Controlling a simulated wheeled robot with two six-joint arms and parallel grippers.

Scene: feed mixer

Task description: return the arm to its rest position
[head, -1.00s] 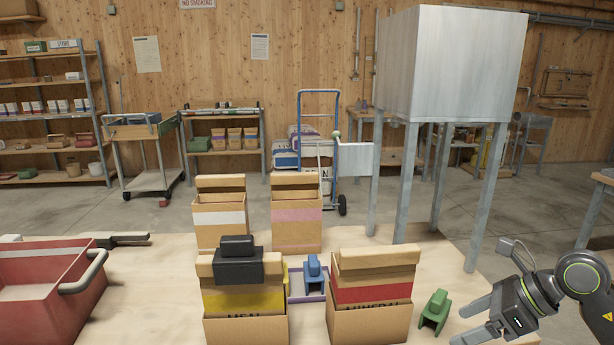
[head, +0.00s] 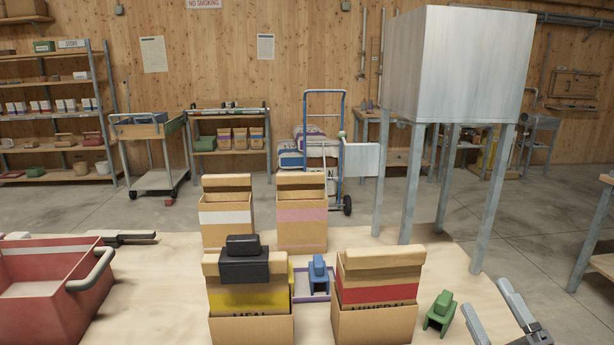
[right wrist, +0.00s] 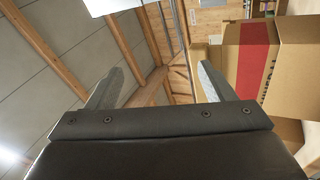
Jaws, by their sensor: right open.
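My right gripper (head: 485,296) is at the lower right of the head view, with its two grey fingers pointing up and to the left. The fingers are apart with nothing between them. It is just right of a green clip-like piece (head: 440,312), with a small gap. In the right wrist view, the empty fingers (right wrist: 162,72) stand apart, and a cardboard box with a red band (right wrist: 254,60) shows beyond them to the right. The rest of the right arm is out of the head view. My left gripper is not in view.
Nearby stand the red-banded box (head: 378,296), a yellow-banded box (head: 250,300) with a black piece (head: 243,263) on top, and a blue piece (head: 318,275). A red tub (head: 50,290) is at left. The hopper's legs (head: 492,200) rise behind the gripper.

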